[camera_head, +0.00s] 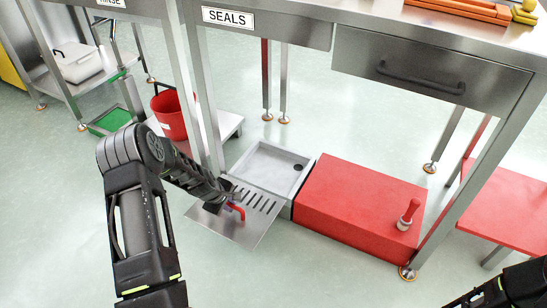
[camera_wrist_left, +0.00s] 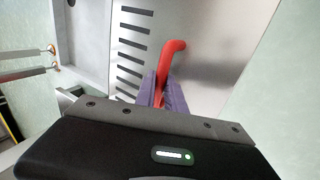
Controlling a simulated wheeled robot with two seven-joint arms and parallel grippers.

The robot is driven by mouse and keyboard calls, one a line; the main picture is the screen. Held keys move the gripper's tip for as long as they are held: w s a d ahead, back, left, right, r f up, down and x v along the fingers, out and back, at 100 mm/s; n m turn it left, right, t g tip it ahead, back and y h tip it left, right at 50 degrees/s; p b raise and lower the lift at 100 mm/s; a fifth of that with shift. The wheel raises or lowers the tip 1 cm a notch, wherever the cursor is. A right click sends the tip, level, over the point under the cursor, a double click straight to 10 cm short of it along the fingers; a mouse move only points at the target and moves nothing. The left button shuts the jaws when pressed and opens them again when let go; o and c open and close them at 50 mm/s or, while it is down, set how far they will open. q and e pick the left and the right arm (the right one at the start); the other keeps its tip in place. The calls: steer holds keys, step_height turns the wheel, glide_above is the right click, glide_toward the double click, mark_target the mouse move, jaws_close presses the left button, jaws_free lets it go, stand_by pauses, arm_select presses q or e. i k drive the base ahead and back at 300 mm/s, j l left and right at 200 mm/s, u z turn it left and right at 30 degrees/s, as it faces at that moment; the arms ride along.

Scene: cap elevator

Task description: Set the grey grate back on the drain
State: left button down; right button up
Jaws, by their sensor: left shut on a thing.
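The grey grate (camera_head: 232,228) is a flat metal plate with a row of dark slots at one end and a red bent handle (camera_head: 238,211). My left gripper (camera_head: 229,204) is shut on that handle. The wrist view shows the handle (camera_wrist_left: 172,52) between the purple fingers of the left gripper (camera_wrist_left: 163,88), with the slots of the grate (camera_wrist_left: 131,42) beside it. The drain (camera_head: 268,168) is a shallow grey basin with a dark hole, uncovered. The grate's slotted end is at the basin's near edge; I cannot tell whether they touch. My right gripper is out of view.
A red box (camera_head: 355,205) with a red-handled tool (camera_head: 408,214) on it stands right of the drain. The SEALS bench (camera_head: 262,24) overhangs behind, its legs near the drain. A red bucket (camera_head: 170,116) stands on a low shelf to the left. The floor in front is clear.

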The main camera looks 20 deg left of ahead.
mark_target(272, 166)
steer(key=i+j+z, duration=0.1)
steer(key=i, duration=0.35)
steer(key=i+j, duration=0.1)
steer(key=i, duration=0.35)
steer(key=z, duration=0.05)
